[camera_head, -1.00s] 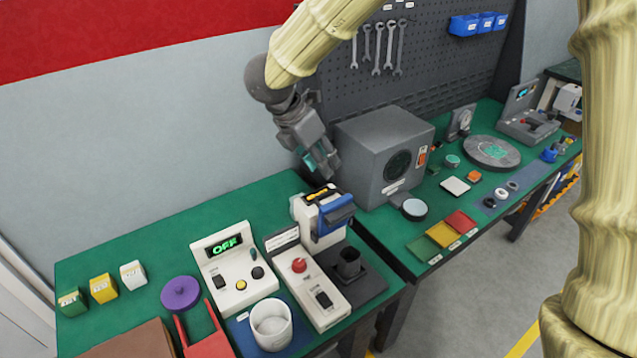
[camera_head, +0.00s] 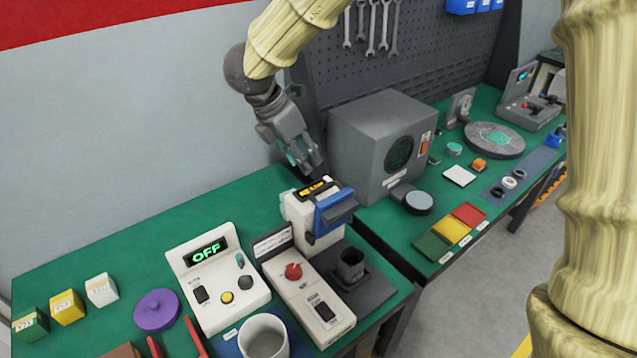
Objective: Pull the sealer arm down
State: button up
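The sealer is a white press head (camera_head: 298,213) with a blue lever-like arm (camera_head: 334,212) on its front. The blue arm sits raised at the top of the head, above a dark round holder (camera_head: 351,266) on a dark base plate. My gripper (camera_head: 304,160) hangs above and slightly left of the press head, pointing down, apart from it. Its fingers look spread, with teal pads showing and nothing between them. The far side of the press head is hidden.
A white control box (camera_head: 293,293) with a red knob stands before the sealer. An OFF display panel (camera_head: 210,285), purple lid (camera_head: 156,311) and white mug (camera_head: 263,338) lie left. A large grey box (camera_head: 375,135) stands close right of my gripper.

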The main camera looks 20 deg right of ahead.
aim_at(330, 211)
jog(key=p+x, duration=0.2)
jog(key=x, duration=0.8)
jog(key=shift+a, duration=0.1)
grip_shut()
